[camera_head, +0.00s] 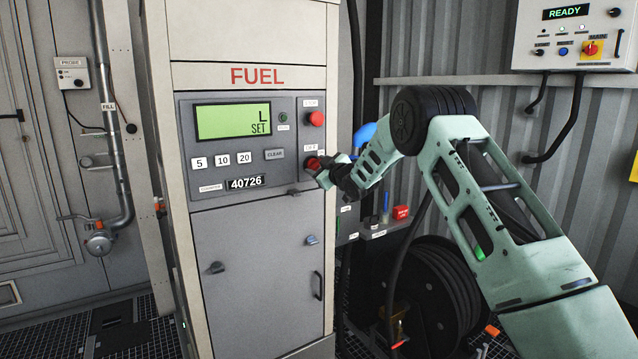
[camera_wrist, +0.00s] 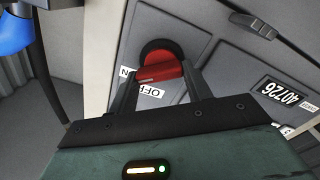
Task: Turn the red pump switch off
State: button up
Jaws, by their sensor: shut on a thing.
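The red pump switch (camera_wrist: 160,70) is a rotary knob on a dark round base on the fuel pump's front panel. In the wrist view its handle lies between my gripper's two fingers, and my gripper (camera_wrist: 162,85) is shut on it. White labels reading OFF (camera_wrist: 152,91) and, partly hidden, one ending in N (camera_wrist: 127,73) sit beside the knob. In the head view the switch (camera_head: 313,163) shows at the panel's lower right, with my gripper (camera_head: 325,171) reaching it from the right and hiding part of it.
The fuel pump cabinet (camera_head: 255,250) has a green display (camera_head: 233,121) reading L SET, buttons, and a red round button (camera_head: 316,118) above the switch. A hose reel (camera_head: 430,300) stands below my arm. A control box (camera_head: 575,35) reading READY hangs at upper right.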

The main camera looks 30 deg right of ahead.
jog(key=n+b, duration=0.3)
jog(key=b, duration=0.2)
jog(key=shift+a+f+n, duration=0.1)
jog(key=shift+f+n, duration=0.2)
jog(key=shift+n, duration=0.1)
jog(key=n+b, duration=0.3)
jog(key=b, duration=0.1)
jog(key=shift+b, duration=0.35)
jog(key=n+b, duration=0.3)
jog(key=shift+r+n, duration=0.25)
jog(key=shift+n, duration=0.05)
jog(key=shift+b, duration=0.3)
jog(key=shift+r+n, duration=0.2)
jog(key=shift+n, duration=0.2)
jog(key=o, duration=1)
jog(key=shift+f, duration=0.1)
jog(key=s+b, duration=0.1)
jog(key=s, duration=0.4)
jog(key=s+b, duration=0.1)
jog(key=s, duration=0.5)
jog(key=s+b, duration=0.1)
jog(key=s, duration=0.5)
jog(key=shift+s+d, duration=0.25)
